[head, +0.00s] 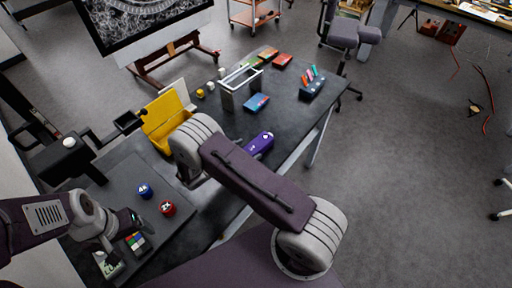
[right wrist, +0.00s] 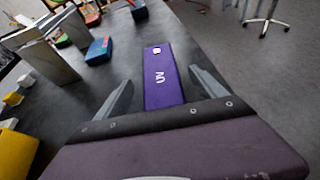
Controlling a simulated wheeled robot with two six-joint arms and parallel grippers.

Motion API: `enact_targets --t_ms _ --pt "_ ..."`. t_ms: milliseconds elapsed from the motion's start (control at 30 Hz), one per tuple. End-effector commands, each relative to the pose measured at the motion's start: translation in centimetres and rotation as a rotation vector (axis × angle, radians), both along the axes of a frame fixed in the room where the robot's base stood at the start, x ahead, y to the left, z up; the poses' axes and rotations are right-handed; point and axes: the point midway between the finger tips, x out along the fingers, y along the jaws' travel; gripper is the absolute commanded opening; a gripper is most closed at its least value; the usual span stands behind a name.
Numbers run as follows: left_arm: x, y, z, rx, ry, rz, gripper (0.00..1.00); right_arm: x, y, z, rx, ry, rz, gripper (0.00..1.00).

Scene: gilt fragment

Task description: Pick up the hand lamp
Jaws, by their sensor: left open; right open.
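The hand lamp is a purple bar with white UV lettering. It lies on the dark table in the head view (head: 262,142), partly covered by my right arm. In the right wrist view the lamp (right wrist: 163,85) lies ahead, between the two spread grey fingers of my right gripper (right wrist: 159,77). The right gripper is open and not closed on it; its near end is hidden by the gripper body. In the head view the right fingers are mostly hidden by my arm. My left gripper (head: 128,222) is open, far from the lamp, over the table's near left part.
A blue ball (head: 144,190) and a red ball (head: 167,208) sit near my left gripper. A yellow holder (head: 160,117) stands left of my right arm. A grey frame (head: 240,84) and a blue box (head: 256,103) stand beyond the lamp. Bare tabletop lies right of it.

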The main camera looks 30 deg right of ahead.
Motion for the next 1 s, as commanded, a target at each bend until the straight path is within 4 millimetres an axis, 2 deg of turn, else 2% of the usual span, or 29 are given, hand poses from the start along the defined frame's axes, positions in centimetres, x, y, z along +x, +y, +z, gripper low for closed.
enact_targets --t_ms 67,200,467,733,767,1000 --pt "0.0 0.0 1.1 0.000 0.000 0.000 0.80 0.3 -1.6 -0.1 -0.002 0.003 -0.006 0.80" --pt "0.0 0.0 1.4 0.000 0.000 0.000 0.80 0.9 -3.3 -1.1 0.000 0.001 -0.004 0.80" --pt "0.0 0.0 1.3 0.000 0.000 0.000 0.80 1.1 -3.7 -1.4 0.000 0.001 -0.001 0.80" --pt "0.0 0.0 1.3 0.000 0.000 0.000 0.80 1.1 -3.6 -1.4 0.000 0.000 -0.001 0.05" --pt "0.0 0.0 1.3 0.000 0.000 0.000 0.80 1.1 -3.6 -1.4 0.000 0.001 -0.001 0.00" --pt "0.0 0.0 1.3 0.000 0.000 0.000 0.80 1.1 -3.6 -1.2 -0.001 0.000 -0.001 0.00"
